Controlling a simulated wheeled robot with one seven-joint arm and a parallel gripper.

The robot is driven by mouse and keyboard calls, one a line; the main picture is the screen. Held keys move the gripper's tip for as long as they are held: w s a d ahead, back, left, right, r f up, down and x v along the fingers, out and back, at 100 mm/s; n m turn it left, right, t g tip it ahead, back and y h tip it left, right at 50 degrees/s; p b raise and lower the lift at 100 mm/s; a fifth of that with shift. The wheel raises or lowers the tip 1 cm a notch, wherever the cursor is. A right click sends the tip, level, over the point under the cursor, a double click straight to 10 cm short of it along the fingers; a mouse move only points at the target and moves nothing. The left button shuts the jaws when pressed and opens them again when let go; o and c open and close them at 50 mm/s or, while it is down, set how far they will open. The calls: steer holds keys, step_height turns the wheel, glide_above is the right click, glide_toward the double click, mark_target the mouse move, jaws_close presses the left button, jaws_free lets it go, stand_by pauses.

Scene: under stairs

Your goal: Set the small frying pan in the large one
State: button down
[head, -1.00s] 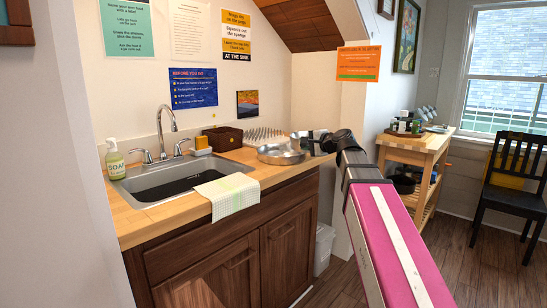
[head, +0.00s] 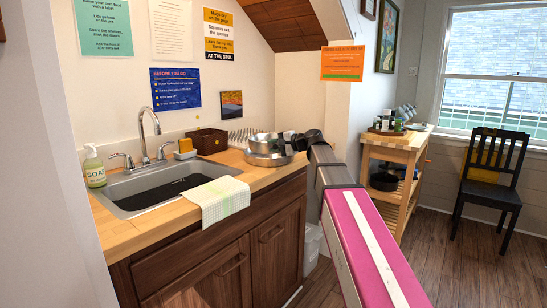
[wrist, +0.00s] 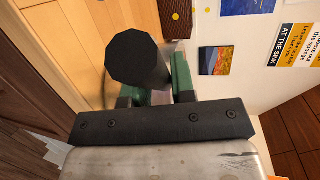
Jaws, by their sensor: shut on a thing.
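The small metal frying pan (head: 262,144) is over the large frying pan (head: 268,160) on the counter's right end. It overlaps the large pan's upper part; I cannot tell whether it rests inside or hangs just above. My gripper (head: 290,144) is at the small pan's right side. In the wrist view, my gripper's green-padded fingers (wrist: 157,90) are shut on a dark round handle (wrist: 136,58), the small pan's. The handle's end points toward the camera and hides most of the pan in that view.
A dish rack (head: 241,136) with upright pegs and a brown box (head: 208,141) stand behind the pans. The sink (head: 165,186) and a draped towel (head: 219,200) are to the left. A wall (head: 300,95) rises close behind.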

steer(key=shift+w+f, duration=0.3)
steer(key=shift+w, duration=0.4)
steer(key=shift+f, duration=2.05)
steer(key=c, duration=0.9)
jaws_free()
steer(key=shift+f, duration=0.15)
steer(key=shift+c, duration=0.2)
